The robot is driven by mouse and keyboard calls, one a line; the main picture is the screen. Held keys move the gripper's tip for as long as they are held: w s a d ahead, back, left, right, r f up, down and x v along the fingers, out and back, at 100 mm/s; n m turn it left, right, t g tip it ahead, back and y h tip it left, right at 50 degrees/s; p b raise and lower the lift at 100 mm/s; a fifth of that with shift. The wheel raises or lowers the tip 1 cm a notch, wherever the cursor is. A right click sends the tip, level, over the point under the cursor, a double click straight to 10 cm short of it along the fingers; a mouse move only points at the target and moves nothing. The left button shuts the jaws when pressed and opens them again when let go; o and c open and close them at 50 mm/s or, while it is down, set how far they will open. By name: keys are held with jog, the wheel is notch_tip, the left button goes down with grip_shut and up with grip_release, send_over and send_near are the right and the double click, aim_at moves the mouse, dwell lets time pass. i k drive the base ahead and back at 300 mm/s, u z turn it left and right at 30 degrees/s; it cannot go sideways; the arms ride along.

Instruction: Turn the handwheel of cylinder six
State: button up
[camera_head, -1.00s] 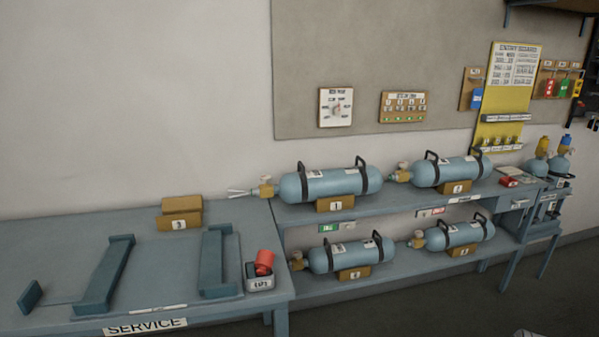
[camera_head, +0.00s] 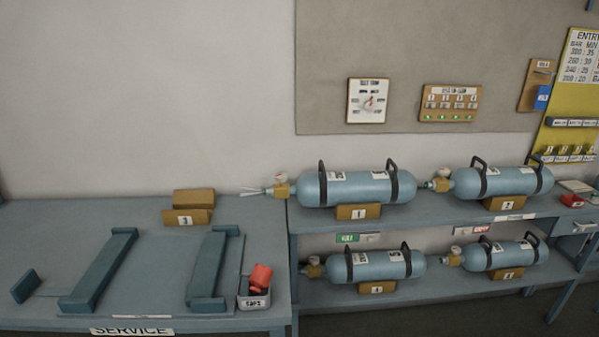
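Several blue-grey cylinders with black carry bands lie on a two-level rack. On the upper shelf are cylinder one (camera_head: 345,190) and cylinder two (camera_head: 510,181). On the lower shelf are a left cylinder (camera_head: 375,266) and a right cylinder (camera_head: 505,255); their number blocks are too small to read surely, so I cannot tell which, if any, is six. Each has a brass valve with a gauge at its left end, such as the lower left valve (camera_head: 312,268). My gripper is not in view.
The service bench (camera_head: 50,225) at left holds an empty cradle, number-three block (camera_head: 187,217) and a caps box (camera_head: 254,300) with a red piece. Pale prongs (camera_head: 255,191) stick out from cylinder one's valve. Dark floor lies at front right.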

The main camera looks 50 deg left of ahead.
aim_at(281, 177)
jog(key=u, duration=0.15)
jog(key=i, duration=0.6)
jog(key=u, duration=0.6)
jog(key=i, duration=0.45)
jog(key=u, duration=0.45)
